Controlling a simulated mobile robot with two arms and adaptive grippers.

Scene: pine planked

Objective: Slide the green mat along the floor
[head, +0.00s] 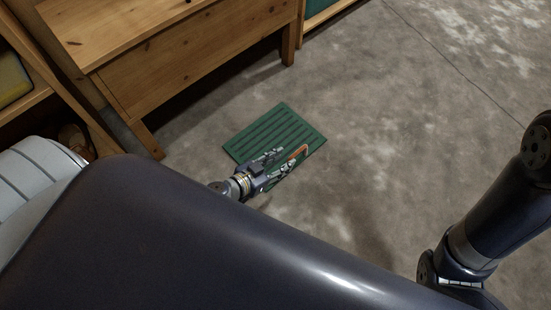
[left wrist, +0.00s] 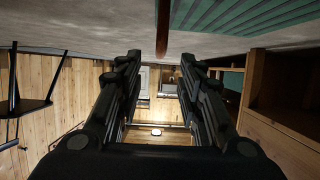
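The green ribbed mat (head: 275,132) lies flat on the grey floor, in front of a wooden bench. My left gripper (head: 284,161) is over the near edge of the mat in the head view. Its two fingers are spread apart with a gap between them. Whether the fingers touch the mat is not clear. My right gripper is out of view; only part of my right arm shows at the right.
The wooden bench (head: 190,50) stands at the upper left, its leg (head: 290,40) close to the mat's far side. A shelf (head: 25,85) is at the far left. The concrete floor (head: 400,110) to the right of the mat is clear.

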